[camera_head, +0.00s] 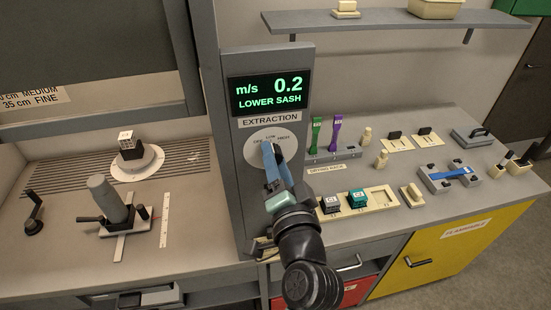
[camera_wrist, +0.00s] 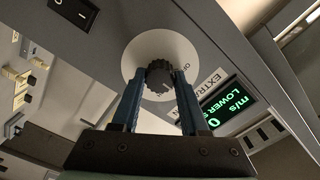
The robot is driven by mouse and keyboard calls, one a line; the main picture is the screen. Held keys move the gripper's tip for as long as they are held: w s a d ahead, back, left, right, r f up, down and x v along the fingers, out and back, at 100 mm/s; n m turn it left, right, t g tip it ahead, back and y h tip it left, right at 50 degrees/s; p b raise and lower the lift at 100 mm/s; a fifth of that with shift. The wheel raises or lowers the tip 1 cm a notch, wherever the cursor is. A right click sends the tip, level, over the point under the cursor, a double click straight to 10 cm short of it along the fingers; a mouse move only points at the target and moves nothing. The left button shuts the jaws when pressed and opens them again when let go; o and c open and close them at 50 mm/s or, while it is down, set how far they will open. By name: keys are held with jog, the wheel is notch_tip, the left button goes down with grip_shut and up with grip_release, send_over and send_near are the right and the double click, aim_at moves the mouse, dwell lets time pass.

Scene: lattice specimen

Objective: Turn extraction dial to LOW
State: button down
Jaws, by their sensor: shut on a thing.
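The extraction dial is a dark ribbed knob (camera_wrist: 159,78) on a round white plate (camera_head: 262,146) with the marks OFF, LOW and HIGH. It sits on a grey upright panel under the label EXTRACTION. My gripper (camera_head: 270,155) reaches the dial from below and covers most of the knob in the head view. In the wrist view its two blue fingers stand on either side of the knob and are closed on it. The knob's pointer is hidden, so its setting cannot be read. The display (camera_head: 270,93) above reads m/s 0.2 and LOWER SASH.
Right is a bench with a labelled rack (camera_head: 335,172), cubes in a tray (camera_head: 355,205) and a blue-topped fixture (camera_head: 449,176). A shelf (camera_head: 380,20) hangs above.

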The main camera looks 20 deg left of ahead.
jog(key=shift+c, duration=2.1)
grip_release()
jog(key=b+v, duration=0.5)
jog(key=v, duration=0.8)
